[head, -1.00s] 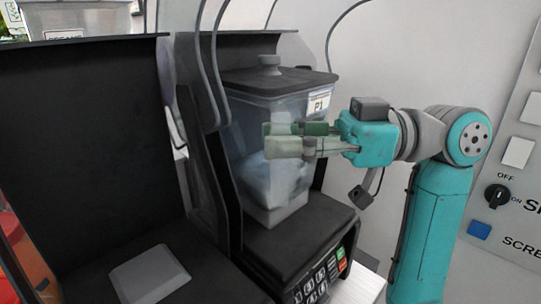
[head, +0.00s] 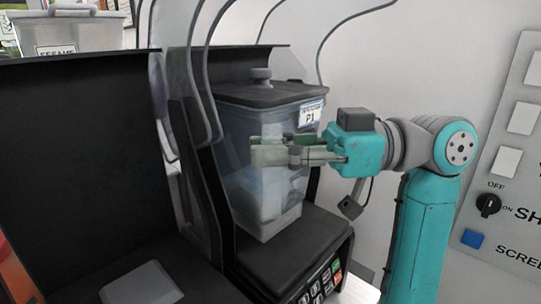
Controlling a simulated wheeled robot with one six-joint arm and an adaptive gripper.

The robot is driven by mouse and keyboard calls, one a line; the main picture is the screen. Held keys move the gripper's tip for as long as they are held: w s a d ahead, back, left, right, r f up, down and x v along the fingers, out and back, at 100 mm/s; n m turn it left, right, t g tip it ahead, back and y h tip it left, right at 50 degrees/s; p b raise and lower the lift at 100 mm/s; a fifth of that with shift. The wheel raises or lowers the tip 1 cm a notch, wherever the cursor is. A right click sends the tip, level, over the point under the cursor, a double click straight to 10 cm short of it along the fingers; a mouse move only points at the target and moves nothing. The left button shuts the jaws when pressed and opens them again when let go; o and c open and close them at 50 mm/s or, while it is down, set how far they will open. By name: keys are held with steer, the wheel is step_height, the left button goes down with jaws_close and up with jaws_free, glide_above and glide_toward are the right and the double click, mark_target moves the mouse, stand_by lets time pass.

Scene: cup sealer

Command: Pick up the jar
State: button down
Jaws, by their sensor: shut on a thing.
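The jar (head: 253,125) is a clear, square-sided blender jar with a black lid and a "P1" label. It stands upright on the black blender base (head: 306,246) in the middle of the head view. My gripper (head: 268,153) reaches in from the right at the jar's mid-height. Its fingers lie across the jar's near right side and are shut on the jar, probably at its handle; the exact contact is hard to see. I cannot tell whether the jar is lifted off the base.
A clear cover with dark curved edges (head: 187,130) stands left of the jar. A second black machine (head: 75,170) with a grey pad (head: 141,285) fills the left. A sesame container (head: 68,31) is behind. A switch panel (head: 506,170) is on the right wall.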

mark_target(276, 123)
steer(key=shift+r, duration=1.55)
steer(key=shift+s+d+r, duration=0.1)
steer(key=shift+s+d, duration=0.05)
steer(key=shift+d, duration=0.05)
steer(key=s+d, duration=1)
steer(key=d, duration=0.4)
steer(key=shift+s+r, duration=0.2)
steer(key=shift+s, duration=0.2)
steer(key=shift+a+r, duration=0.1)
steer(key=shift+r, duration=1.3)
steer(key=shift+a, duration=0.1)
